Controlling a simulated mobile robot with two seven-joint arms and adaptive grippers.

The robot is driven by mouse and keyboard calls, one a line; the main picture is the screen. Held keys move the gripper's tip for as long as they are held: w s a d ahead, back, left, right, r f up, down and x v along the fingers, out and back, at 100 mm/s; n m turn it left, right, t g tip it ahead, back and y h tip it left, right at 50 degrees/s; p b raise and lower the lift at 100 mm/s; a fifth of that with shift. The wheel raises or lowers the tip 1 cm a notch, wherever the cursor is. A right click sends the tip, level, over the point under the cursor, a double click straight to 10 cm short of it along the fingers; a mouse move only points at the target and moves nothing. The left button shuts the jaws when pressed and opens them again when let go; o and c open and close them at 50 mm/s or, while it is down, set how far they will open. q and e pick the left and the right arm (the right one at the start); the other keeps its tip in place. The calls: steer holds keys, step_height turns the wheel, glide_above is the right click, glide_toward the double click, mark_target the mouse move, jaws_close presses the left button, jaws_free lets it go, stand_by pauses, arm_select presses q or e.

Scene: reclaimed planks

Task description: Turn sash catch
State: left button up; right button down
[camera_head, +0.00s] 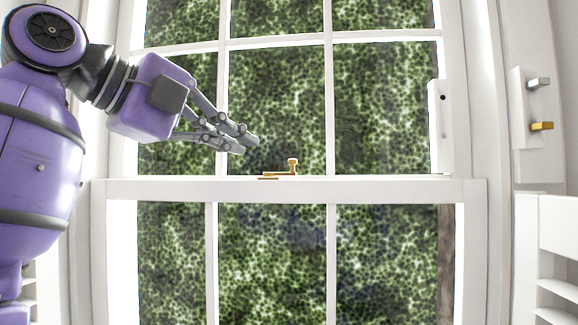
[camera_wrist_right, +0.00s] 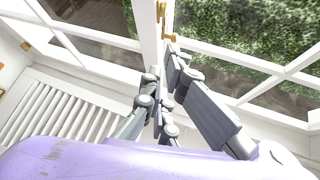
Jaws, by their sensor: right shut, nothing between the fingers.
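The sash catch (camera_head: 291,167) is a small brass piece with an upright knob and a low arm. My left gripper is not seen.
The meeting rail (camera_head: 400,187) runs across below the gripper. A white upright block (camera_head: 440,125) stands on the window's right side. Silver and brass handles (camera_head: 541,126) are on the right frame, above white louvred shutters (camera_head: 560,245). Space right of the catch is clear.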

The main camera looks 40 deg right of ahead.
steer(key=p, duration=0.1)
glide_toward(289, 162)
steer(key=s+d+f, duration=0.3)
steer(key=d, duration=0.3)
steer(key=shift+w+d+f, duration=0.15)
steer(key=shift+w+d, duration=0.05)
steer(key=shift+d, duration=0.1)
